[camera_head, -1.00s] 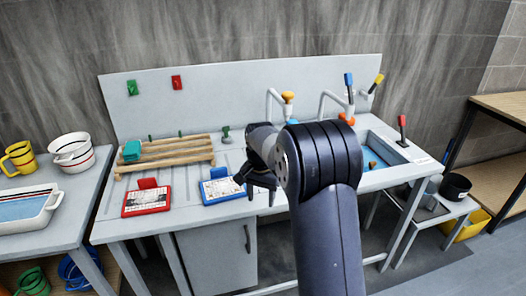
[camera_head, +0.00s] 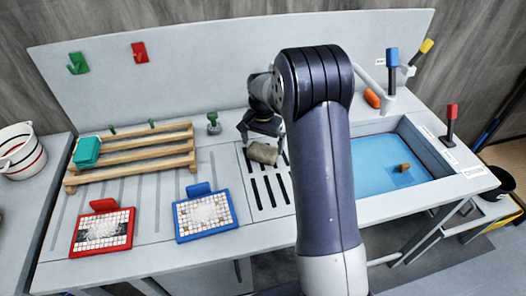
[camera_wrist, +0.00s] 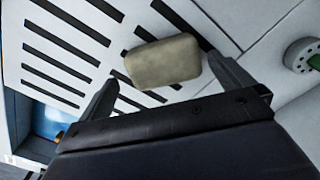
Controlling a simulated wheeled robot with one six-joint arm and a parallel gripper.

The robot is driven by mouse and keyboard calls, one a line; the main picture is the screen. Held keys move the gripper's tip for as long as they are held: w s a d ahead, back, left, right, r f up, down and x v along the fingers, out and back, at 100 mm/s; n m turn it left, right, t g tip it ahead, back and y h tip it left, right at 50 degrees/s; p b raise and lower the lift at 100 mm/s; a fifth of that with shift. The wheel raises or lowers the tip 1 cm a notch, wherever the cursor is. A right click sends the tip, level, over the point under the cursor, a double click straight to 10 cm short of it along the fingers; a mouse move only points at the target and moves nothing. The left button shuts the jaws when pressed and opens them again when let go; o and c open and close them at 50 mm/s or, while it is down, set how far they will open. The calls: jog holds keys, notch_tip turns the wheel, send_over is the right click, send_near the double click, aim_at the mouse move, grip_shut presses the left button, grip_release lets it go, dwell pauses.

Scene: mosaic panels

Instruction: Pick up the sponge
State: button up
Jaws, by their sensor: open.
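The sponge (camera_head: 262,153) is a beige, rounded block lying on the slotted drain grate (camera_head: 268,190) in the worktop. In the wrist view the sponge (camera_wrist: 163,60) lies ahead of and between the two finger lines, slightly tilted across the slots. My gripper (camera_head: 262,133) hangs just behind and above the sponge in the head view. In the wrist view my gripper (camera_wrist: 163,72) has its fingers spread wide with nothing held. I cannot tell the exact height gap to the sponge. My arm hides part of the grate.
A blue-framed mosaic panel (camera_head: 205,214) and a red-framed one (camera_head: 103,231) lie left of the grate. A wooden rack (camera_head: 135,160) holds a teal block (camera_head: 87,151). The blue sink (camera_head: 375,178) is at right. A green knob (camera_head: 214,123) stands behind.

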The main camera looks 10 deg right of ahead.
aim_at(263, 148)
jog(key=shift+w+d+f+p, duration=0.15)
jog(key=shift+f+p, duration=0.15)
jog(key=shift+f, duration=0.55)
jog(key=shift+w+a+f+p, duration=0.1)
jog(key=shift+f+p, duration=0.2)
jog(key=shift+f, duration=0.6)
jog(key=shift+w+d+f+p, duration=0.15)
jog(key=shift+f+p, duration=0.15)
jog(key=shift+f, duration=0.55)
jog(key=shift+c, duration=0.2)
jog(key=c, duration=0.7)
jog(key=shift+r, duration=0.1)
jog(key=shift+a+r+b, duration=0.1)
jog(key=shift+r+b, duration=0.25)
jog(key=shift+r, duration=0.15)
notch_tip(263, 148, up, 2)
jog(key=shift+r+b, duration=0.2)
jog(key=shift+b, duration=0.4)
jog(key=s+b, duration=0.4)
jog(key=s, duration=1.4)
jog(key=shift+b, duration=0.3)
